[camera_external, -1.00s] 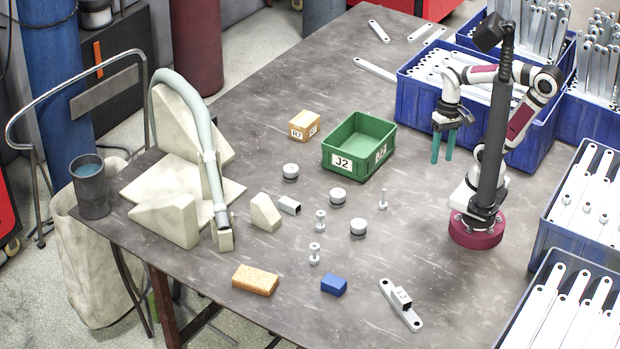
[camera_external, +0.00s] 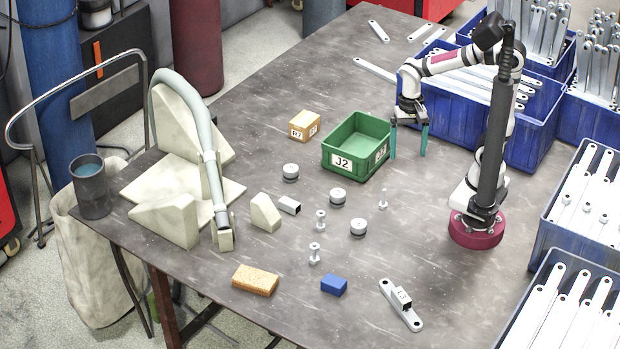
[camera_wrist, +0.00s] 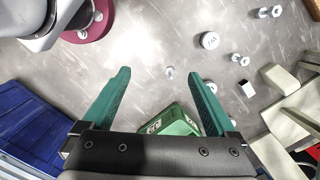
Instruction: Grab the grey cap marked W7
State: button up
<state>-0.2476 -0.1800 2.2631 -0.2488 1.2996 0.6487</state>
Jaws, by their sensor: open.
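Three grey round caps stand on the table in the external view: one left of the green box (camera_external: 290,172), one in front of it (camera_external: 337,197) and one nearer the front (camera_external: 358,228). Their marks are too small to read there. In the wrist view one cap (camera_wrist: 210,40) shows a dark mark that looks like a W; the rest is unclear. Another cap (camera_wrist: 211,87) shows beside the right finger. My gripper (camera_external: 408,153) is open and empty, above the table just right of the green box. Its green fingers also show in the wrist view (camera_wrist: 158,75).
The green box (camera_external: 342,176) is labelled J2. A wooden block (camera_external: 303,126), several bolts (camera_external: 320,222), a square tube (camera_external: 289,205), a sponge (camera_external: 255,280), a blue block (camera_external: 334,286) and a bracket (camera_external: 401,304) lie around. Blue bins (camera_external: 462,120) line the right.

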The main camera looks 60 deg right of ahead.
jog(key=w+a+f+m, duration=0.2)
jog(key=w+a, duration=0.3)
jog(key=a, duration=0.1)
jog(key=m+h, duration=0.1)
jog(key=m, duration=0.3)
send_near(358, 223)
jog(key=f, duration=0.7)
jog(key=s+f, duration=0.1)
jog(key=f, duration=0.2)
jog(key=shift+f, duration=0.4)
grip_shut()
